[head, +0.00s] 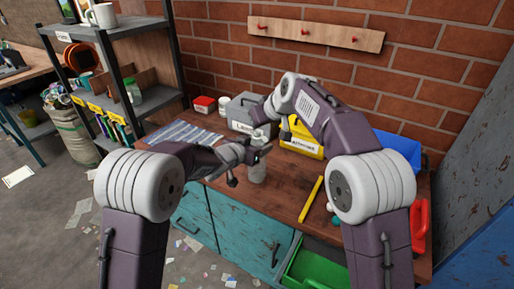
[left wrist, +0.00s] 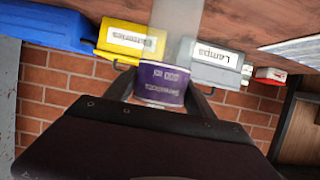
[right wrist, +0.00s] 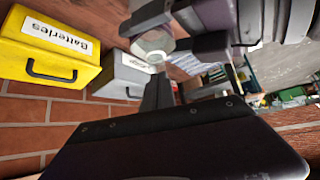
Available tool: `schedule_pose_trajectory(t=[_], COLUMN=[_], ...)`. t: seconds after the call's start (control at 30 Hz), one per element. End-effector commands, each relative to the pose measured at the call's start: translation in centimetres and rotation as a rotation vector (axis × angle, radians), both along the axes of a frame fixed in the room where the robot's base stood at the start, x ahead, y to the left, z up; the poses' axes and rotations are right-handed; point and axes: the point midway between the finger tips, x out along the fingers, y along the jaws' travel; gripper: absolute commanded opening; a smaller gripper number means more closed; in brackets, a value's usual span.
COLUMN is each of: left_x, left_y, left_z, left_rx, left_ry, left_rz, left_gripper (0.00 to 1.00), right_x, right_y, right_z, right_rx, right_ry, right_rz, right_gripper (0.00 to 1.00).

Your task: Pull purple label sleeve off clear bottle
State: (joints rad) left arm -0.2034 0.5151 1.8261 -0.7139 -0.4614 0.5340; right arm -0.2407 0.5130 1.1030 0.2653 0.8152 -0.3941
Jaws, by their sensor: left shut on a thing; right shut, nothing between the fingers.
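The clear bottle (head: 257,173) stands upright on the workbench. The purple label sleeve (left wrist: 163,82) is around its upper end in the left wrist view, with clear bottle (left wrist: 177,25) showing on the bench side of it. My left gripper (head: 254,153) is shut on the sleeve, one finger on each side. In the right wrist view the bottle's round top (right wrist: 152,44) shows between the left gripper's fingers. My right gripper (right wrist: 158,92) is shut and empty, close to the bottle top; in the head view its fingers are hard to make out.
A grey Lamps case (head: 240,112), a yellow Batteries case (head: 303,148) and a blue bin (head: 398,150) stand along the back of the bench (head: 280,195). A yellow bar (head: 311,199) lies right of the bottle. An open green drawer (head: 315,268) is below the front edge.

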Motion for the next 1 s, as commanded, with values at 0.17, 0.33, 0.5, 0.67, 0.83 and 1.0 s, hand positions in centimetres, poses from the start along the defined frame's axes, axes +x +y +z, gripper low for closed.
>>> schedule_pose_trajectory(t=[0.17, 0.33, 0.5, 0.67, 0.83, 1.0], left_x=[0.0, 0.0, 0.0, 0.0, 0.0, 0.0], left_y=[0.0, 0.0, 0.1, 0.1, 0.1, 0.1], left_z=[0.7, 1.3, 1.4, 1.4, 1.4, 1.4], left_rx=[-0.001, 0.000, 0.001, 0.001, 0.001, 0.001], left_ry=[-0.001, -0.001, 0.000, 0.000, 0.000, 0.000], left_rz=[0.000, 0.002, 0.002, 0.002, 0.002, 0.002], left_gripper=[0.37, 0.37, 0.37, 0.37, 0.37, 0.37], right_x=[0.0, 0.0, 0.0, 0.0, -1.3, -3.9], right_y=[0.0, 0.0, 0.0, 0.0, 0.0, -0.1], right_z=[0.0, 0.0, 0.0, 0.1, 0.1, 0.1], right_rx=[0.000, 0.000, 0.001, 0.001, 0.001, 0.001], right_ry=[0.000, 0.000, -0.001, -0.001, -0.001, -0.001], right_rz=[0.000, 0.000, 0.000, 0.000, 0.000, 0.001], right_gripper=[0.00, 0.00, 0.00, 0.00, 0.00, 0.00])
